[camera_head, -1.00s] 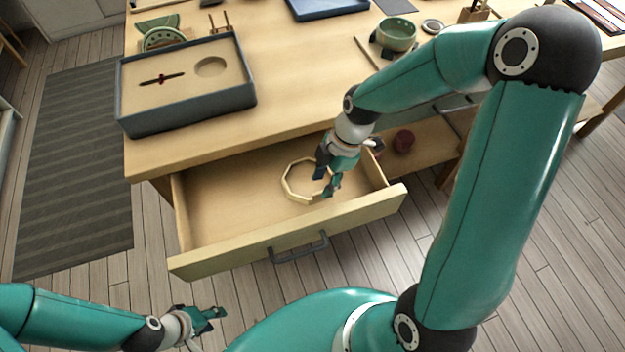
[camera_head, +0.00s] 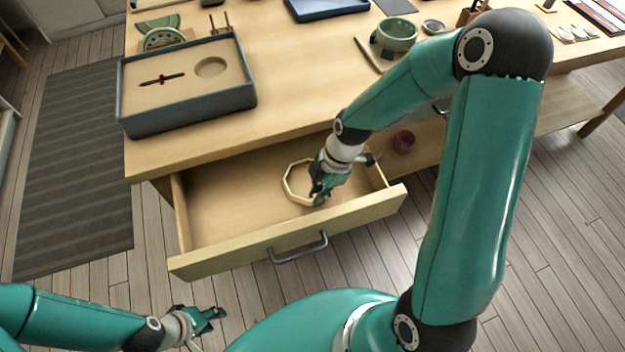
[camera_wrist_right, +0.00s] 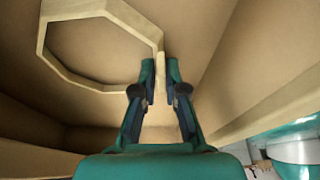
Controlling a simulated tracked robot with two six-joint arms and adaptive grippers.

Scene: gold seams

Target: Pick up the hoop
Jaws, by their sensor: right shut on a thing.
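The hoop (camera_head: 287,185) is a pale wooden many-sided ring in the open drawer (camera_head: 215,252). It also shows large at the upper left of the right wrist view (camera_wrist_right: 75,8). My right gripper (camera_head: 318,198) is down in the drawer at the hoop's right front side. In the right wrist view its two fingertips (camera_wrist_right: 160,76) are shut on one side of the hoop's rim, one on each side of it. I cannot tell whether the hoop is clear of the drawer floor. My left gripper (camera_head: 212,314) is low at the left, away from the drawer and empty; its finger gap is unclear.
A grey-blue tray (camera_head: 190,115) with a round recess stands on the table above the drawer. A green pot (camera_head: 397,36) stands further back. A dark red round object (camera_head: 403,140) lies on a lower shelf right of the drawer. The drawer's left part is empty.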

